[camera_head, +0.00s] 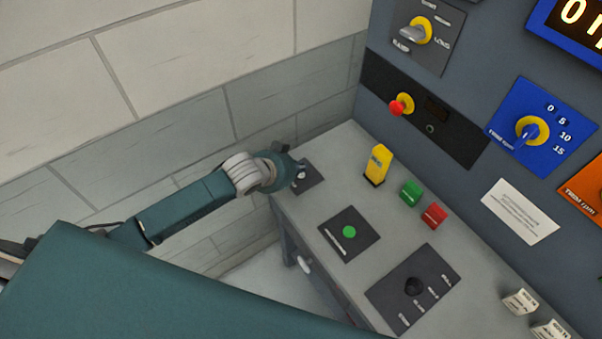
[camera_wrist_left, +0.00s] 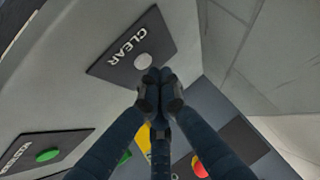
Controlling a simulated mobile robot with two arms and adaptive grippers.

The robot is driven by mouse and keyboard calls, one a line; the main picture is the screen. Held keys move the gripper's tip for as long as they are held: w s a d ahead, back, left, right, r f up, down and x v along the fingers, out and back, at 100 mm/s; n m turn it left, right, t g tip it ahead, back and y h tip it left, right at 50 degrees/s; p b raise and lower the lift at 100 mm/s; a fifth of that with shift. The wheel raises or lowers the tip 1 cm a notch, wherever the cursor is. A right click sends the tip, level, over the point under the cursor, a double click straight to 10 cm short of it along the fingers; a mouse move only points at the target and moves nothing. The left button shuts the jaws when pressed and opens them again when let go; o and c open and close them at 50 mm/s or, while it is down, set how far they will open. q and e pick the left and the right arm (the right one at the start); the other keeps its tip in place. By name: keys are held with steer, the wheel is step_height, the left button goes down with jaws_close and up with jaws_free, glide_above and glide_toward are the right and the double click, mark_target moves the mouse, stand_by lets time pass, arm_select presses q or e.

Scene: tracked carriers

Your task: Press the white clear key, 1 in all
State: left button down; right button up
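The white clear key (camera_wrist_left: 143,61) is a small round button on a dark plate (camera_wrist_left: 118,62) lettered CLEAR, in the left wrist view. In the head view the plate (camera_head: 314,179) lies at the far left corner of the desk, and the white key (camera_head: 301,175) is partly hidden by my gripper. My left gripper (camera_wrist_left: 160,77) has its fingertips together with nothing between them. The tips are right beside the key in the left wrist view; I cannot tell whether they touch it. In the head view the left gripper (camera_head: 298,172) is over the plate. My right gripper is not in view.
The desk (camera_head: 333,208) also bears a green button (camera_head: 349,232), a black knob (camera_head: 414,287), a yellow block (camera_head: 377,164), and green (camera_head: 411,193) and red (camera_head: 434,215) blocks. A red knob (camera_head: 398,107) sticks out of the upright panel. A block wall (camera_head: 170,100) stands close behind my left arm.

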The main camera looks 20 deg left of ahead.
mark_target(299, 175)
arm_select(q)
steer(key=shift+f, duration=0.3)
steer(key=shift+f, duration=0.45)
stand_by(0.5)
stand_by(0.3)
steer(key=shift+r+p, duration=0.85)
steer(key=shift+p, duration=0.05)
step_height(299, 175, up, 5)
steer(key=p, duration=0.5)
stand_by(0.6)
